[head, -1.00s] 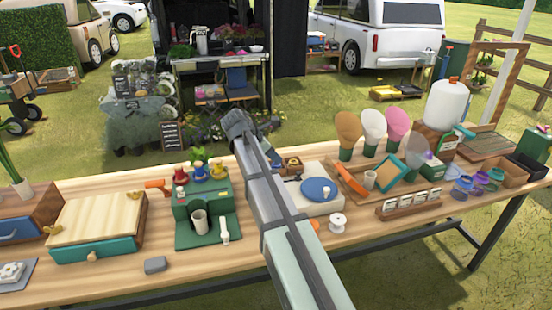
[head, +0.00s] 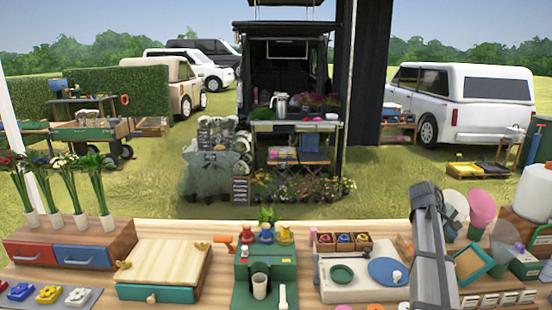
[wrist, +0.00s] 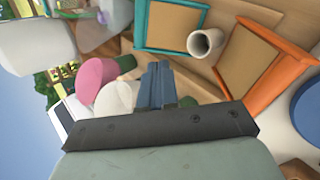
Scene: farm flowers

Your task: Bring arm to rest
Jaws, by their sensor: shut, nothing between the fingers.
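My gripper (wrist: 160,84) shows in the wrist view with its two fingers together and nothing between them. Its fingertips point toward the tabletop items, with a pink paddle-shaped thing (wrist: 98,74) to their left and a small pale cup (wrist: 206,42) to their upper right. In the head view my arm stands nearly upright at the right side of the table. The fingers cannot be made out there.
A teal-framed tray (head: 474,262) and a pink paddle (head: 481,208) stand close to my arm. A blue disc (head: 388,271) lies just left of it. A green stand (head: 262,280) and wooden box (head: 165,265) fill the table's middle and left.

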